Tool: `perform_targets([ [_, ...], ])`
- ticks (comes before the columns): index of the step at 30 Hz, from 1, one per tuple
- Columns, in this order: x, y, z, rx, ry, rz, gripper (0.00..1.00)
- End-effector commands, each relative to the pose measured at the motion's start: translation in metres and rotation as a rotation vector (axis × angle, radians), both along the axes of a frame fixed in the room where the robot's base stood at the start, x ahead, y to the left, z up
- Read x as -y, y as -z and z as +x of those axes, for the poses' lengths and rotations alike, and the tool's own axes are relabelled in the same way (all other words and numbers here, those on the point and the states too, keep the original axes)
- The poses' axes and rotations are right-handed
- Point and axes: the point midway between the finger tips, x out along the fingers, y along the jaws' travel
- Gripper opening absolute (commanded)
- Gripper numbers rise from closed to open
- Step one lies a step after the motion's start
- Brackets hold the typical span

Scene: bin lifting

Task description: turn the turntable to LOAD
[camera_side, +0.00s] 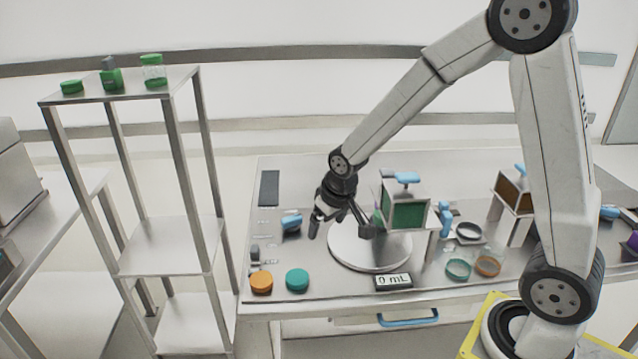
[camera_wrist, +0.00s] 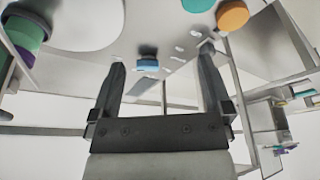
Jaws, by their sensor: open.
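The turntable (camera_side: 365,256) is a white round disc on the bench in the side view. Its edge also shows at the top left of the wrist view (camera_wrist: 85,22). No LOAD mark is readable. My gripper (camera_side: 340,228) is open at the disc's left edge, fingers pointing down, with nothing visible between them. In the wrist view my gripper (camera_wrist: 160,78) shows two spread fingers. A blue knob-like piece (camera_side: 292,221) lies left of the gripper; a blue piece also shows beyond the fingers in the wrist view (camera_wrist: 148,64). Whether the fingers touch the disc cannot be told.
A green-fronted box (camera_side: 405,215) with a blue handle stands at the disc's back right. A display (camera_side: 394,282) reading 0 mL is in front. Orange (camera_side: 261,282) and teal (camera_side: 297,279) lids lie front left. A shelf rack (camera_side: 160,245) stands left; rings (camera_side: 458,269) lie right.

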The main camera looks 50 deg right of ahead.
Motion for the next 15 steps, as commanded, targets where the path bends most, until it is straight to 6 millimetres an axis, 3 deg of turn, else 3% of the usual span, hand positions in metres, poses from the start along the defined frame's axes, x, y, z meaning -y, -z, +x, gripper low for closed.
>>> perform_targets([
  [6, 0.022, 0.014, 0.062, 0.032, 0.076, -0.007, 1.0],
  [15, 0.054, 0.038, 0.131, 0.078, 0.173, -0.015, 1.0],
])
